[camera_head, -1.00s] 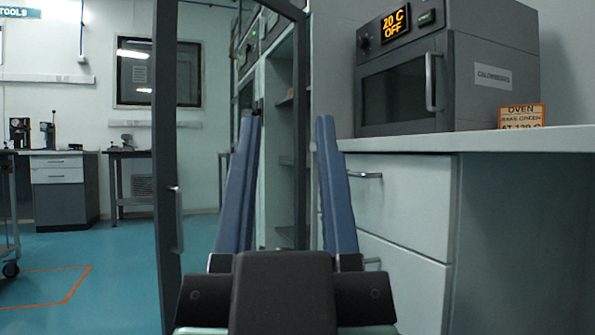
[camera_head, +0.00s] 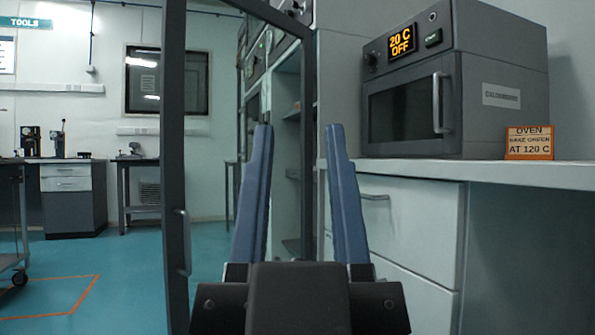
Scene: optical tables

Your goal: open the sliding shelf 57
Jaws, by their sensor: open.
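My gripper (camera_head: 298,128) is in the lower middle of the head view, with its two blue fingers apart and nothing between them. Behind the fingers stands a tall cabinet with an open-fronted bay, where a few inner shelves (camera_head: 292,173) show. I see no number 57 on any shelf, so I cannot tell which one it is. A dark-framed glass door (camera_head: 175,130) with a vertical handle (camera_head: 183,242) stands in front of the cabinet, to the left of the fingers. The fingers hide part of the bay. I cannot tell whether they touch anything.
At right, a counter (camera_head: 560,172) bears a grey oven (camera_head: 412,105) reading "20 C OFF" and an orange sign (camera_head: 529,143). Drawers (camera_head: 400,215) lie below it. A cart (camera_head: 10,215) stands at far left. The blue floor between cart and glass door is clear.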

